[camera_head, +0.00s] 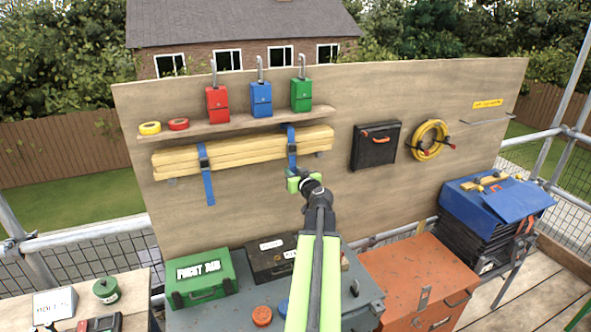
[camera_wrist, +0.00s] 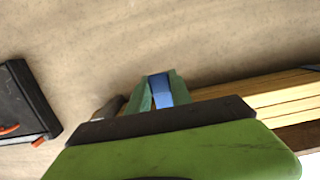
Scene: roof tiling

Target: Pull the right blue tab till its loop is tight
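A bundle of yellow timber battens (camera_head: 240,153) lies along the board, held by two blue straps. The left strap (camera_head: 203,160) has a blue tail hanging below the bundle. The right strap (camera_head: 291,145) passes over the bundle and has a dark buckle. My gripper (camera_head: 300,183) is just below this right strap. In the wrist view, the green fingers of my gripper (camera_wrist: 161,92) are shut on the right blue tab (camera_wrist: 160,87), which fills the space between them. The battens (camera_wrist: 280,98) are beside it. My gripper hides the tab's lower end in the head view.
A shelf (camera_head: 235,123) with red, blue and green padlock-like blocks is above the bundle. A black case (camera_head: 375,145) and a yellow coiled hose (camera_head: 430,140) hang to the right. A green first aid box (camera_head: 200,278) and an orange chest (camera_head: 420,285) stand below.

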